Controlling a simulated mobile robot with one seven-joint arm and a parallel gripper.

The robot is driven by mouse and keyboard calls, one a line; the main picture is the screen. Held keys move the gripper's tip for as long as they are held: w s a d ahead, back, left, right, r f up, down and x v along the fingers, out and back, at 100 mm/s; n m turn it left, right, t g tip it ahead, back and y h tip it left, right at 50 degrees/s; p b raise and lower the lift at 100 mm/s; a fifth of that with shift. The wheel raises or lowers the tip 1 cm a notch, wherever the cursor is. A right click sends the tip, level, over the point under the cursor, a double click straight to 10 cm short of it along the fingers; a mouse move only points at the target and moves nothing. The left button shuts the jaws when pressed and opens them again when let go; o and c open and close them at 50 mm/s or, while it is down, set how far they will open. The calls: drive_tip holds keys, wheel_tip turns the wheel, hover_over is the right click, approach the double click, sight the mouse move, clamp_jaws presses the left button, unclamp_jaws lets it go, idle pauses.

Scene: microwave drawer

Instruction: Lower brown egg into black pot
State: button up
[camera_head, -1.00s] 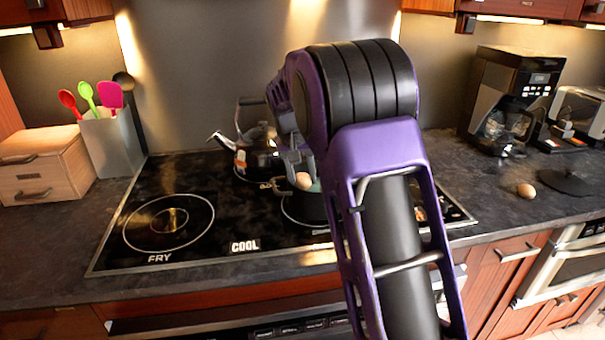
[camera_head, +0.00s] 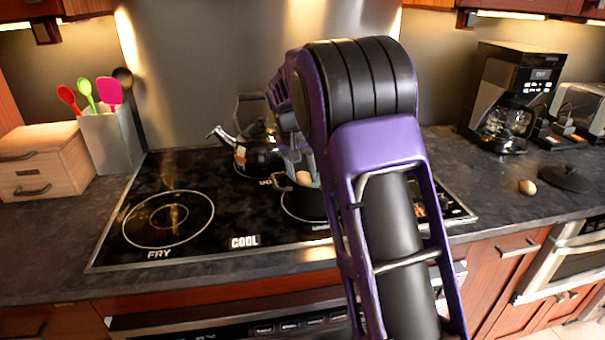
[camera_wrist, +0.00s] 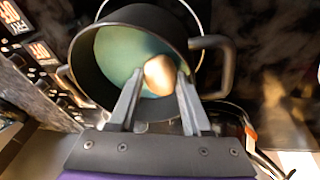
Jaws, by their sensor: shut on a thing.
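The brown egg (camera_wrist: 158,74) is between the two fingers of my gripper (camera_wrist: 158,84), which is shut on it. In the wrist view the egg shows against the greenish inside of the black pot (camera_wrist: 85,64), within the pot's rim. In the head view the egg (camera_head: 304,178) is at the pot's opening, and the pot (camera_head: 303,204) stands on a burner behind my arm. My arm hides much of the pot and most of my gripper (camera_head: 300,172). I cannot tell whether the egg touches the pot's bottom.
A kettle (camera_head: 258,150) stands on the burner behind the pot. The front-left burner (camera_head: 168,219) is empty. Another brown egg (camera_head: 527,187) and a black lid (camera_head: 566,178) lie on the right counter, in front of a coffee maker (camera_head: 510,95). A utensil holder (camera_head: 110,140) stands at left.

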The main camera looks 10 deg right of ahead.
drive_tip(key=o, duration=0.8)
drive_tip(key=shift+o, duration=0.2)
drive_tip(key=shift+a+r, duration=0.1)
